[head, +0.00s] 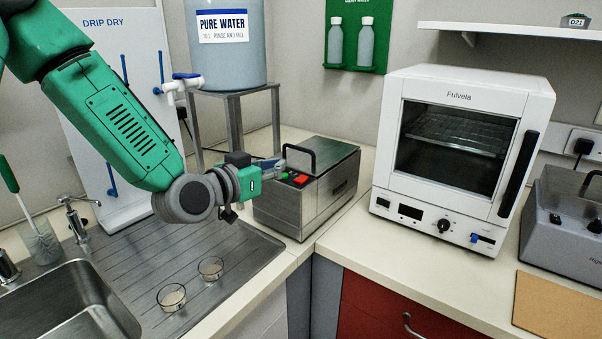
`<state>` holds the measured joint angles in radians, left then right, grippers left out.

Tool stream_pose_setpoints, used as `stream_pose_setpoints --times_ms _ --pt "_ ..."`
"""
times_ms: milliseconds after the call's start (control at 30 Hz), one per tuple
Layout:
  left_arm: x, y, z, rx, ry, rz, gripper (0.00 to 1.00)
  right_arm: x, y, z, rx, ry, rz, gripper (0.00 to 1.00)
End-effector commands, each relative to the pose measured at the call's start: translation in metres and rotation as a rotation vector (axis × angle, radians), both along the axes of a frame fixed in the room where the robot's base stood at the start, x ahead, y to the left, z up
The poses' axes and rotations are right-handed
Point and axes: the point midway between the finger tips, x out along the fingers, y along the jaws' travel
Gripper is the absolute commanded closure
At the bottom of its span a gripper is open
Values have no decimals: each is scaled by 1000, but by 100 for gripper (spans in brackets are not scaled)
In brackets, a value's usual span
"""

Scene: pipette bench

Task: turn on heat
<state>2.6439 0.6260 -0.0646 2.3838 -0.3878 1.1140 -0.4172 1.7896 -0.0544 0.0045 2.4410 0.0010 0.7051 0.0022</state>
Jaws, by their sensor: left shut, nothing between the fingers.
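A steel box with a lid and a black handle (318,198) stands in the corner of the bench. My right gripper is out of view.
A pure water tank (228,55) on a metal stand is behind my left gripper. Two glass dishes (171,297) (211,268) sit on the steel drainer (235,275) below my arm. A grey device (570,215) stands right of the oven. The counter before the oven is clear.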

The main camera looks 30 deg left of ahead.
Motion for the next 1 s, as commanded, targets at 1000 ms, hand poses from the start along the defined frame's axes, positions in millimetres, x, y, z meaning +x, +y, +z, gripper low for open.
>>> stream_pose_setpoints --times_ms 1000 --pt "82 -7 -49 0 -1 -1 100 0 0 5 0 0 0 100"
